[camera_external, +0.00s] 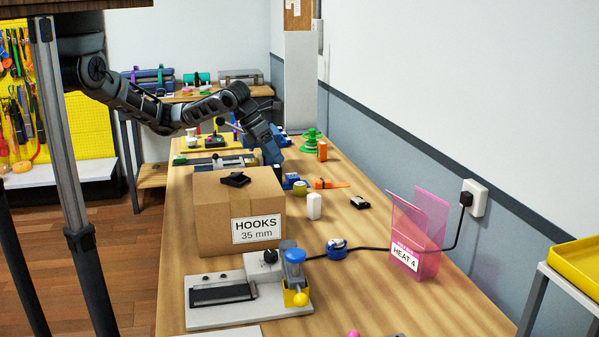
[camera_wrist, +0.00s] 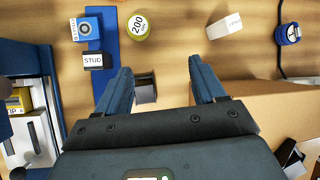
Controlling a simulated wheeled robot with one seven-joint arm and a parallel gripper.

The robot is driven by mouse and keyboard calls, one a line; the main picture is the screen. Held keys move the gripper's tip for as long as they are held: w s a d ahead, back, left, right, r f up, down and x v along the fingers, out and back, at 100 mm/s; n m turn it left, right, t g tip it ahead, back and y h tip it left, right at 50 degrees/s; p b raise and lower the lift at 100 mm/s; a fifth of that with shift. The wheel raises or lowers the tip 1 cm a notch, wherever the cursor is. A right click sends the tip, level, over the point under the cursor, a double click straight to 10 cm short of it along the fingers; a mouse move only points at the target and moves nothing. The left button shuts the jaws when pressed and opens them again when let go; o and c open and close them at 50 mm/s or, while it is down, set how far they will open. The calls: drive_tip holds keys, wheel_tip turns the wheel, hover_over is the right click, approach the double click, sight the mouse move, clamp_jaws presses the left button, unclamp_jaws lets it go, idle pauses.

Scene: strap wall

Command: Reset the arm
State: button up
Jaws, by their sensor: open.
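My arm reaches in from the upper left in the external view, over the far part of the wooden bench (camera_external: 345,265). My gripper (camera_external: 273,157) points down just beyond the cardboard box marked HOOKS 35 mm (camera_external: 215,225). In the wrist view my gripper (camera_wrist: 161,75) has its two blue fingers wide apart. A small dark grey block (camera_wrist: 146,92) shows between them, on the bench below. Nothing is seen held. The box edge (camera_wrist: 275,105) lies to the right of the fingers in the wrist view.
A black clip (camera_external: 235,179) lies on the box. A jig with a blue knob (camera_external: 294,256), a white block (camera_external: 314,206) and a pink HEAT 4 holder (camera_external: 418,240) stand nearer. A black cable crosses the bench.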

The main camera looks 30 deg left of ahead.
drive_tip(key=s+d+r+g+h+p, duration=0.1)
drive_tip(key=s+d+r+g+h, duration=0.4)
drive_tip(key=s+r+g+h, duration=0.6)
drive_tip(key=s+a+r+n+t+h+b, duration=0.2)
drive_tip(key=a+r+n+t+h, duration=0.1)
drive_tip(key=a+r+n+h, duration=0.45)
drive_tip(key=w+a+f+n+t+y+b, duration=0.1)
drive_tip(key=w+a+f+n+t+y, duration=0.1)
drive_tip(key=a+f+n+t+y, duration=0.9)
drive_tip(key=w+a+f+n+t+y+b, duration=0.15)
drive_tip(key=a+n+t+y, duration=0.4)
drive_tip(key=n+t, duration=1.3)
drive_tip(key=s+a+f+n+g+y+b, duration=0.1)
drive_tip(key=s+a+f+n+g+y, duration=0.2)
drive_tip(key=s+a+f, duration=0.4)
drive_tip(key=s+a+f+n+g+y+b, duration=0.1)
drive_tip(key=s+a+f+g+y, duration=0.3)
drive_tip(key=a+f, duration=0.5)
drive_tip(key=s+a+n+g, duration=0.1)
drive_tip(key=s+a+g, duration=0.1)
drive_tip(key=s+a, duration=0.1)
drive_tip(key=shift+f+n+y+b, duration=0.25)
drive_tip(key=shift+n+y+b, duration=0.05)
drive_tip(key=shift+n+b, duration=0.1)
